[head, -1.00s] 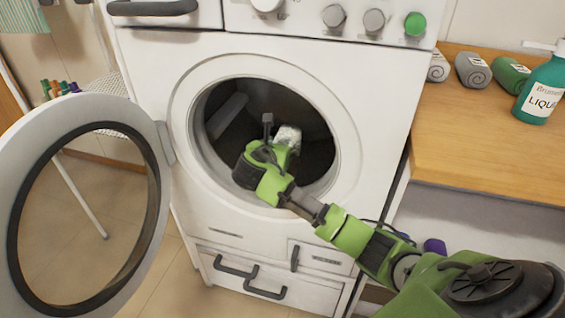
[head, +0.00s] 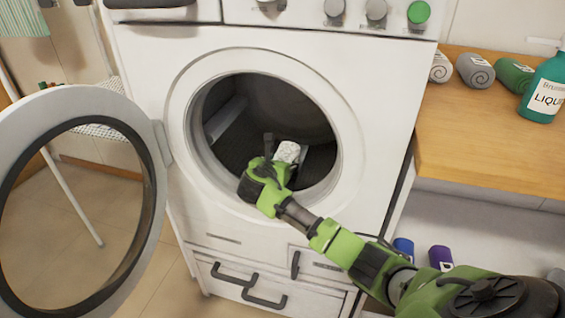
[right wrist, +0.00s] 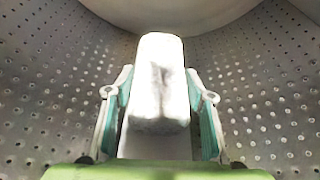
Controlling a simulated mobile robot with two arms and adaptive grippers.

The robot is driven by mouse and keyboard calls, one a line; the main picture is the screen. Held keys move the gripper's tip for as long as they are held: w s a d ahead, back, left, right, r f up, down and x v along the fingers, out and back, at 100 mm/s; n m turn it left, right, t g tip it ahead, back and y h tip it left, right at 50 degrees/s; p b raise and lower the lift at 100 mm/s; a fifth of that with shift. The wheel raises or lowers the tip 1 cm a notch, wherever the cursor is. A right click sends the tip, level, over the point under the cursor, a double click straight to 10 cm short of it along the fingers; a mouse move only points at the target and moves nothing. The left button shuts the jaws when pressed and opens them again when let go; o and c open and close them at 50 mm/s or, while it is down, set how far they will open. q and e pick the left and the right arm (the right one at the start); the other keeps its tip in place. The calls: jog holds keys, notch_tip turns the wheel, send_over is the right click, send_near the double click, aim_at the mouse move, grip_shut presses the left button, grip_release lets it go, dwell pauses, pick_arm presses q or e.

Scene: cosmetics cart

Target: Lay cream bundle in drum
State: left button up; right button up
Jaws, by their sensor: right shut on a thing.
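The cream bundle (head: 288,151) is a pale roll at the tip of my right gripper (head: 274,160), just inside the washer's round opening. In the right wrist view the bundle (right wrist: 160,85) stands between the two teal-lined fingers of the right gripper (right wrist: 160,115), which is shut on it. The perforated metal drum (right wrist: 60,90) surrounds it in that view. In the head view the dark drum (head: 285,97) is open, and the bundle is above its lower wall. Whether the bundle touches the drum cannot be told. My left gripper is not in view.
The round washer door (head: 148,200) stands wide open at the left. A wooden counter (head: 480,130) on the right holds rolled towels (head: 475,70) in grey and green and a teal liquid bottle (head: 543,92). Blue (head: 403,247) and purple (head: 440,257) items sit below the counter.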

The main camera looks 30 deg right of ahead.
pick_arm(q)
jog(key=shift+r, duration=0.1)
pick_arm(e)
jog(key=o, duration=1.4)
jog(key=shift+f, duration=0.15)
jog(key=shift+c, duration=0.2)
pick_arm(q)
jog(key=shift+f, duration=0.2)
pick_arm(e)
jog(key=v, duration=0.2)
jog(key=p+v, duration=0.1)
jog(key=v, duration=0.1)
jog(key=p+v, duration=0.1)
jog(key=v, duration=0.1)
jog(key=shift+a+r, duration=0.1)
jog(key=shift+r, duration=0.3)
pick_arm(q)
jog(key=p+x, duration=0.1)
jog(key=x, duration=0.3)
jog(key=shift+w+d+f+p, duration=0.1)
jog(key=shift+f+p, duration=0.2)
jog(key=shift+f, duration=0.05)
pick_arm(e)
jog(key=v, duration=0.5)
jog(key=shift+s+a, duration=0.25)
jog(key=shift+a, duration=0.1)
